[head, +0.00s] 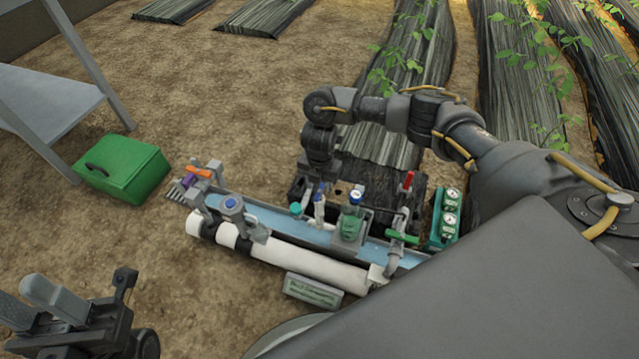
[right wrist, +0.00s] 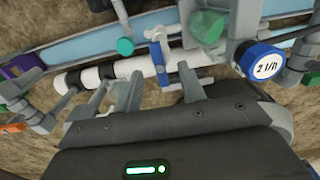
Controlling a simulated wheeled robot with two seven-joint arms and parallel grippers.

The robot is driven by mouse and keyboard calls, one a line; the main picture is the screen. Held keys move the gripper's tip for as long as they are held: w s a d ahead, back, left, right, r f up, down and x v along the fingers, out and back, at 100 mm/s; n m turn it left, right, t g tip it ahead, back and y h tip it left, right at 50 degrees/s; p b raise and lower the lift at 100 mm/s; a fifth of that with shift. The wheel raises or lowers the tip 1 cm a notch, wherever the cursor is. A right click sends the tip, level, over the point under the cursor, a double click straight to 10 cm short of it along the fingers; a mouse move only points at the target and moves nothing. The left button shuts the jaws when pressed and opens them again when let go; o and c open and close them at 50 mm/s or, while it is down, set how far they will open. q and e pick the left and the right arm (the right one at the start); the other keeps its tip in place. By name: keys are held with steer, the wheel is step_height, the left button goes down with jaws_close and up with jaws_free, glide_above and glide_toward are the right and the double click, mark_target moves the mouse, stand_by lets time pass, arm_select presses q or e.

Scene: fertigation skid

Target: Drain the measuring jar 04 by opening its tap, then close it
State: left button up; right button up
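My right gripper (right wrist: 158,82) is open, with its fingers apart on either side of a small blue tap (right wrist: 158,56); I see no clear contact. The tap sits on a pale fitting by the white pipe and shows in the head view (head: 319,191). A green translucent jar (head: 350,226) with a blue cap stands to its right; it also shows in the right wrist view (right wrist: 208,27). I cannot read a number 04 on any part. My left gripper (head: 22,292) is at the bottom left, its grey fingers apart and empty, away from the skid.
The white pipe (head: 290,258) runs along the front. A teal cap (right wrist: 125,46) is left of the tap, and a blue "2 l/h" dial (right wrist: 264,62) is right. A red handle (head: 408,180), green lever (head: 402,237) and gauges (head: 450,208) crowd the right end. A green box (head: 122,168) stands left.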

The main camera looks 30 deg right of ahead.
mark_target(319, 192)
steer(key=shift+f+b, duration=1.25)
steer(key=shift+f, duration=1)
steer(key=shift+c, duration=0.4)
jaws_close()
